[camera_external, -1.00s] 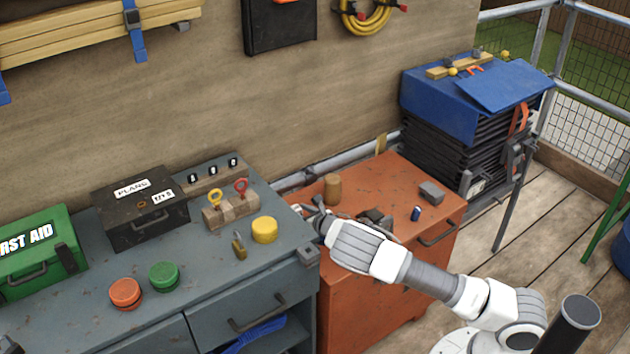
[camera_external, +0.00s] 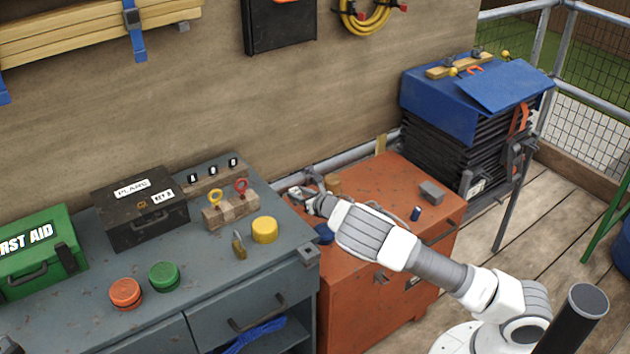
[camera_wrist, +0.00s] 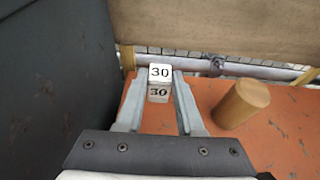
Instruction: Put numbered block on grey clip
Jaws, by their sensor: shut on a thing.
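A small white block (camera_wrist: 159,83) with a black 30 on two faces sits between the fingertips of my gripper (camera_wrist: 158,88) in the wrist view. My gripper is shut on it. In the external view my gripper (camera_external: 303,194) is near the back left of the orange cabinet, beside the right end of the grey bench; the block is too small there to make out clearly. A small grey bracket-like piece (camera_external: 308,254) sits at the bench's front right corner. I cannot tell whether it is the grey clip.
A wooden cylinder (camera_wrist: 240,103) stands on the orange cabinet (camera_wrist: 285,135), just right of my gripper. A grey block (camera_external: 431,192) and a small blue item (camera_external: 416,213) are farther right. The grey bench (camera_external: 205,265) carries a yellow disc (camera_external: 264,229) and padlock (camera_external: 238,246).

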